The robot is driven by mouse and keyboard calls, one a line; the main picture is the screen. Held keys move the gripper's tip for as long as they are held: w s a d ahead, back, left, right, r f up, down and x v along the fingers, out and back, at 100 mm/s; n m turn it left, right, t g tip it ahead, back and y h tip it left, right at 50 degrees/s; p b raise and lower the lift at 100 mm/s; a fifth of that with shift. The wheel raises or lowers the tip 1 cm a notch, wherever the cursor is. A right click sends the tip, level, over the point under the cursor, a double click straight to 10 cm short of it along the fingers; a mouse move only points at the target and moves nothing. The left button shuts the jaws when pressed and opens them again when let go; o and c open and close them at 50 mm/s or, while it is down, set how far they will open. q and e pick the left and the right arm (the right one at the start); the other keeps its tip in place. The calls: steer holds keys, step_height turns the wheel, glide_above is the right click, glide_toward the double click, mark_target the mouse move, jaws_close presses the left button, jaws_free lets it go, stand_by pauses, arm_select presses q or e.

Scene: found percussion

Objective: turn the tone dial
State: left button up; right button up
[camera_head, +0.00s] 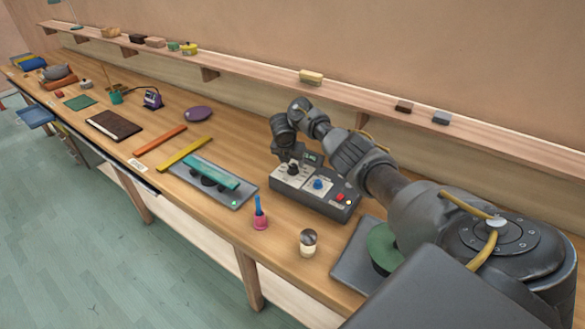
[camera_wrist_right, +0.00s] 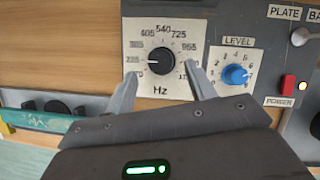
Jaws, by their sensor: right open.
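The tone dial is a black round knob (camera_wrist_right: 161,61) on a white plate marked Hz, with numbers around it, in the right wrist view. It sits on the left part of a grey control box (camera_head: 312,200), where the knob (camera_head: 293,169) is partly visible in the head view. My right gripper (camera_wrist_right: 161,73) is open, its two fingers either side of the knob's lower part in the wrist picture, with gaps on both sides; I cannot tell the height gap. In the head view the gripper (camera_head: 288,156) is over the box's left end. My left gripper is out of view.
A blue LEVEL knob (camera_wrist_right: 235,74) and red POWER switch (camera_wrist_right: 287,82) are right of the dial. A shelf (camera_head: 370,97) runs behind.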

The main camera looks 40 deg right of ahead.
mark_target(293, 166)
steer(key=shift+x, duration=1.85)
steer(key=shift+c, duration=0.3)
steer(key=c, duration=0.9)
steer(key=m+g+b, duration=0.1)
steer(key=m, duration=0.1)
steer(key=shift+w+f+m, duration=0.1)
steer(key=shift+m, duration=0.3)
steer(key=shift+m+g+h+b, duration=0.3)
steer(key=shift+m+g+b, duration=0.3)
steer(key=shift+m+b, duration=0.9)
